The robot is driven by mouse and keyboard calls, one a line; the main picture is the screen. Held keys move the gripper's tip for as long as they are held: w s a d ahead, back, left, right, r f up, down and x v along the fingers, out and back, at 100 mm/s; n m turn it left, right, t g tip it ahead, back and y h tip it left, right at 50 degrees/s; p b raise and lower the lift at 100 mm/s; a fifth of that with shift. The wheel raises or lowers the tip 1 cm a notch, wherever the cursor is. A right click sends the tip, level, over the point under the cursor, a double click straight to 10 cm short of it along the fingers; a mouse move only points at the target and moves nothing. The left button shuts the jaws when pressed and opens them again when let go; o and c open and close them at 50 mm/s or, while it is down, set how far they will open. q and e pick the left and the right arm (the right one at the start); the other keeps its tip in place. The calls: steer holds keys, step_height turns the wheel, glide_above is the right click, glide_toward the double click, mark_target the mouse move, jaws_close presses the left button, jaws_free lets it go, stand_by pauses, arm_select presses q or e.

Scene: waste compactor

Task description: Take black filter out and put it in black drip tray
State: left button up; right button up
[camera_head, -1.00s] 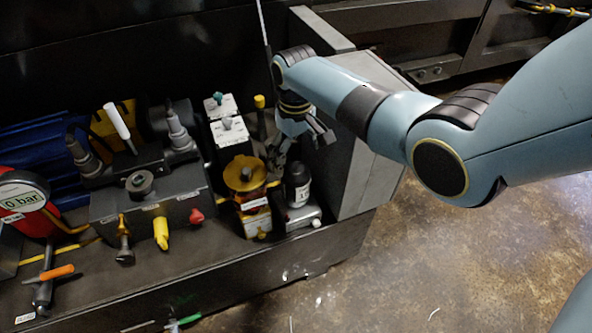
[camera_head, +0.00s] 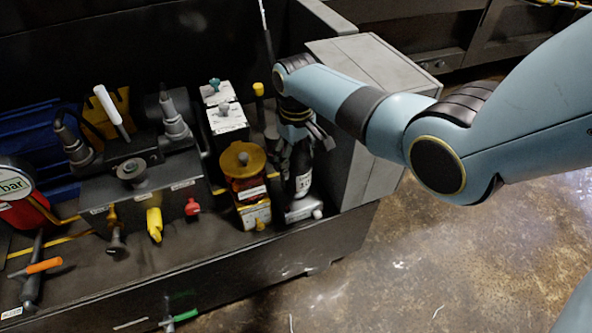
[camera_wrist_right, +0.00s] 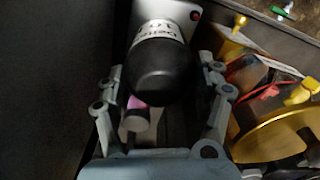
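The black filter (camera_head: 303,180) stands upright on a small grey-white base (camera_head: 303,208) at the right end of the bench, its upper part hidden by my right gripper (camera_head: 299,150). In the right wrist view, the filter (camera_wrist_right: 163,68) shows a rounded black end and a white label band. The fingers of my right gripper (camera_wrist_right: 163,85) are spread on either side of it, with gaps visible. I cannot make out the black drip tray for certain. My left gripper is not in view.
A yellow-topped unit (camera_head: 243,160) stands close left of the filter; a grey cabinet (camera_head: 365,120) stands close right. A small pinkish-white cylinder (camera_wrist_right: 136,116) lies beside the filter. A pump block with handles (camera_head: 140,185) is further left. The floor in front is open.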

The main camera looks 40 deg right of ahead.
steer(key=shift+c, duration=1.1)
steer(key=o, duration=0.4)
steer(key=c, duration=0.6)
steer(key=shift+c, duration=0.6)
steer(key=n+p, duration=0.1)
steer(key=n, duration=0.1)
steer(key=shift+r+n, duration=0.15)
steer(key=shift+n, duration=1.45)
